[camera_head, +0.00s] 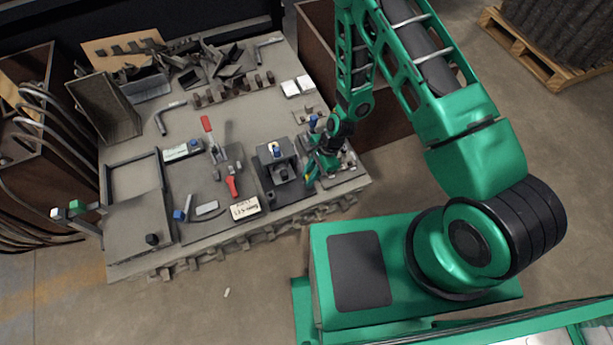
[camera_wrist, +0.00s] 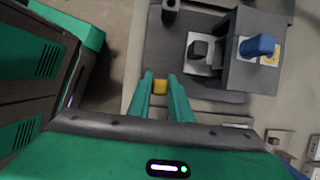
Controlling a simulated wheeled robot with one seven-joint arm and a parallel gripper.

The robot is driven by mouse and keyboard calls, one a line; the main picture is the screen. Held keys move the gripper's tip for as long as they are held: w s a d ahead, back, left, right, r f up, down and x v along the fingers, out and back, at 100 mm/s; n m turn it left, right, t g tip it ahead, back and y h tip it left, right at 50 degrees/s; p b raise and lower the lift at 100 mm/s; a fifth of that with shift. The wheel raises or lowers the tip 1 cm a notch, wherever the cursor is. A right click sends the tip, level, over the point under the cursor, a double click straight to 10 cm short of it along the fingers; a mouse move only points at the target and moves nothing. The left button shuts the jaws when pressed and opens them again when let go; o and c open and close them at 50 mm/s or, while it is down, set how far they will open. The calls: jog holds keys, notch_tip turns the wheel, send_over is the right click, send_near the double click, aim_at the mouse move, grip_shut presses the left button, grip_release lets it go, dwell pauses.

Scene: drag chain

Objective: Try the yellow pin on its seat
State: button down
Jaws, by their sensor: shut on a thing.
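My gripper (camera_wrist: 160,92) has its two green fingers closed on the yellow pin (camera_wrist: 160,86), whose small yellow end shows between the fingertips. In the head view my gripper (camera_head: 312,175) is low over the right front part of the bench, just right of a dark stepped fixture (camera_head: 265,160). In the wrist view this fixture (camera_wrist: 238,80) stands ahead and to the right of the fingers. It has a dark knob (camera_wrist: 199,49) on a pale plate, and a blue piece (camera_wrist: 257,46) beside a yellow mark on its raised part. I cannot tell which opening is the pin's seat.
A dark cylinder (camera_wrist: 170,8) stands beyond the fingertips. Red-handled clamps (camera_head: 232,186) and a label (camera_head: 245,208) lie left of the fixture. Scrap metal pieces (camera_head: 210,65) crowd the bench's back. The bench's front edge (camera_head: 215,235) is close to my gripper.

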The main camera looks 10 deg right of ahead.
jog(key=shift+w+r, duration=0.15)
jog(key=shift+r, duration=2.65)
